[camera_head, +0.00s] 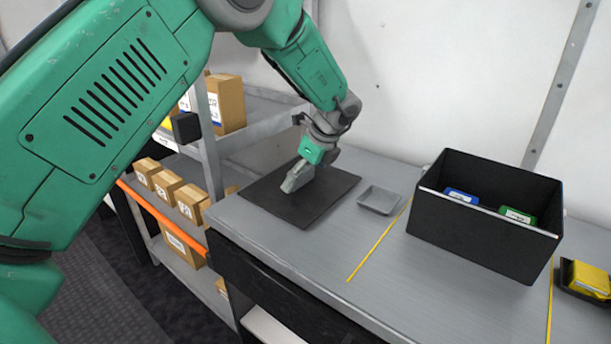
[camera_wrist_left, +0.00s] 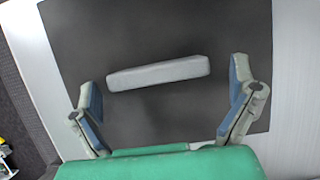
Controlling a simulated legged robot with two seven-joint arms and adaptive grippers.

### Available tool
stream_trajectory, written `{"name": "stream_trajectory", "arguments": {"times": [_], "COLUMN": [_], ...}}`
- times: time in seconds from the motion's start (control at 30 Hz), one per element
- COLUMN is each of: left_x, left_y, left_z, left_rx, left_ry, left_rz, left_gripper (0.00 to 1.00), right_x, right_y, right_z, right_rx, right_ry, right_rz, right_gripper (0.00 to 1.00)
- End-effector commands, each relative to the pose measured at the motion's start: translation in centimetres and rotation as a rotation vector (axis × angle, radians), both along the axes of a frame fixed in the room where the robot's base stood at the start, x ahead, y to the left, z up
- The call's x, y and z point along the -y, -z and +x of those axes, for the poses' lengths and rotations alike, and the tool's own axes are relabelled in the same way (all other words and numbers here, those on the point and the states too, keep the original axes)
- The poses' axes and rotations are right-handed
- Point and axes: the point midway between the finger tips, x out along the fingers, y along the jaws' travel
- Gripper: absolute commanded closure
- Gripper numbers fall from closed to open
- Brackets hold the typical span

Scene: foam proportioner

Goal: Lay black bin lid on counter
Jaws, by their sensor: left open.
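The black bin lid (camera_head: 322,198) lies flat on the grey counter (camera_head: 330,258), near its left end. In the left wrist view the lid (camera_wrist_left: 150,28) fills most of the picture, with a light grey bar-shaped handle (camera_wrist_left: 158,74) on top. My left gripper (camera_head: 290,184) is over the lid, pointing down. In the wrist view its fingers (camera_wrist_left: 166,105) are spread wide, one on each side of the handle and apart from it. In the head view the gripper hides the handle. The open black bin (camera_head: 480,238) stands on the counter to the right. My right gripper does not show.
A small grey tray (camera_head: 379,200) sits just right of the lid. Yellow lines (camera_head: 378,240) mark the counter. The bin holds a blue pack (camera_head: 461,196) and a green pack (camera_head: 517,215). A black tray with a yellow pack (camera_head: 590,279) is far right. Shelves with cardboard boxes (camera_head: 187,202) stand left.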

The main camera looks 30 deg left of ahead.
Motion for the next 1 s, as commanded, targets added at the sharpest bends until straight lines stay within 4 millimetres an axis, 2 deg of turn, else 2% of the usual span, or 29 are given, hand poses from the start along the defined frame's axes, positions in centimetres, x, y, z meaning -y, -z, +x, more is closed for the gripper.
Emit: {"name": "stream_trajectory", "arguments": {"times": [0.17, 0.6, 0.8, 1.0], "left_x": [0.4, 3.7, 4.5, 4.6], "left_y": [-1.1, -9.1, -10.9, -11.2], "left_z": [0.0, -0.3, -0.4, -0.4], "left_rx": [0.001, 0.002, 0.001, 0.0], "left_ry": [0.0, 0.0, -0.001, 0.0], "left_rz": [0.0, 0.0, 0.0, 0.001], "left_gripper": [0.0, 0.0, 0.0, 0.0], "right_x": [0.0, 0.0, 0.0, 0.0], "right_y": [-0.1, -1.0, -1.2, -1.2], "right_z": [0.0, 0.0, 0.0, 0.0], "right_rx": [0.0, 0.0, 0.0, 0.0], "right_ry": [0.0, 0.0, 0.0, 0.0], "right_rz": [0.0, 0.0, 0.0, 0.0], "right_gripper": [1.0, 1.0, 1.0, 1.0]}}
